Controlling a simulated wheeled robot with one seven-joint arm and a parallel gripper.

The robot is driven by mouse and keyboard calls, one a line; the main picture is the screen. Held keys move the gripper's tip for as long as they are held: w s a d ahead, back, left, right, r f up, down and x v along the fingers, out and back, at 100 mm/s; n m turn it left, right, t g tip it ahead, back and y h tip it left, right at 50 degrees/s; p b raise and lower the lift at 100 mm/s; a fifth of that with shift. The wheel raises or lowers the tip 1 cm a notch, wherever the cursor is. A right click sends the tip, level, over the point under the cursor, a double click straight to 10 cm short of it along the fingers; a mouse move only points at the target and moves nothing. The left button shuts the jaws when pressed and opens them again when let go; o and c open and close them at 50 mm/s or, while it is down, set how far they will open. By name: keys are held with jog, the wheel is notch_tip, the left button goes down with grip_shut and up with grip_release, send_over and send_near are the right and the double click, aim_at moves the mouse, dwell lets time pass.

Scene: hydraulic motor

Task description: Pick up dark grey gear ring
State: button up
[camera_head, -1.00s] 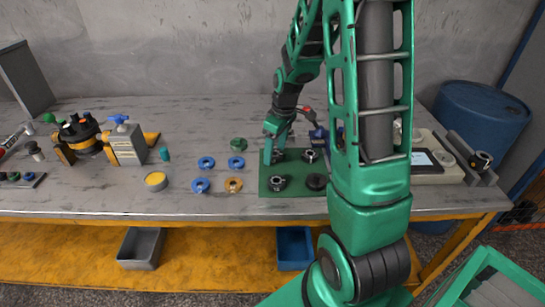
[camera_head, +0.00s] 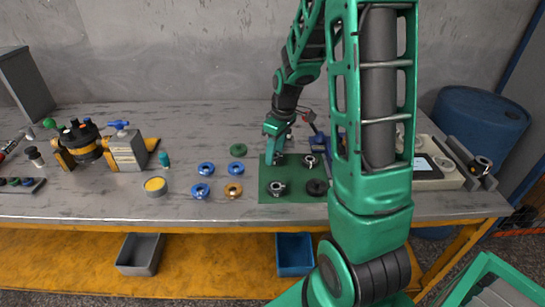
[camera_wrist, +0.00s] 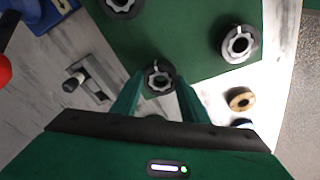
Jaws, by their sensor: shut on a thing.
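Between the two green fingers of my gripper (camera_wrist: 159,98) is a dark grey gear ring (camera_wrist: 158,77) with a toothed, lighter inner edge, seen in the wrist view. The fingers are shut on it from both sides, over the green mat (camera_wrist: 190,30). In the head view my gripper (camera_head: 275,152) is at the mat's far left corner and the held ring is mostly hidden. Another dark grey gear ring (camera_head: 277,188) lies on the near left of the mat, and one (camera_head: 310,161) on the far right. The wrist view shows two other rings, one to the right (camera_wrist: 238,43) and one at the top edge (camera_wrist: 122,4).
A flat black ring (camera_head: 317,187) lies on the mat's near right. A grey-beige device (camera_head: 435,172) stands right.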

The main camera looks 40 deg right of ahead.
jog(key=r, duration=0.3)
jog(key=shift+s+a+r, duration=0.1)
jog(key=shift+a+r, duration=0.05)
jog(key=shift+a, duration=0.25)
jog(key=s+a+r, duration=0.4)
jog(key=a+r, duration=0.2)
jog(key=a, duration=0.4)
jog(key=shift+s, duration=0.15)
jog(key=shift+r, duration=0.25)
jog(key=shift+r, duration=0.65)
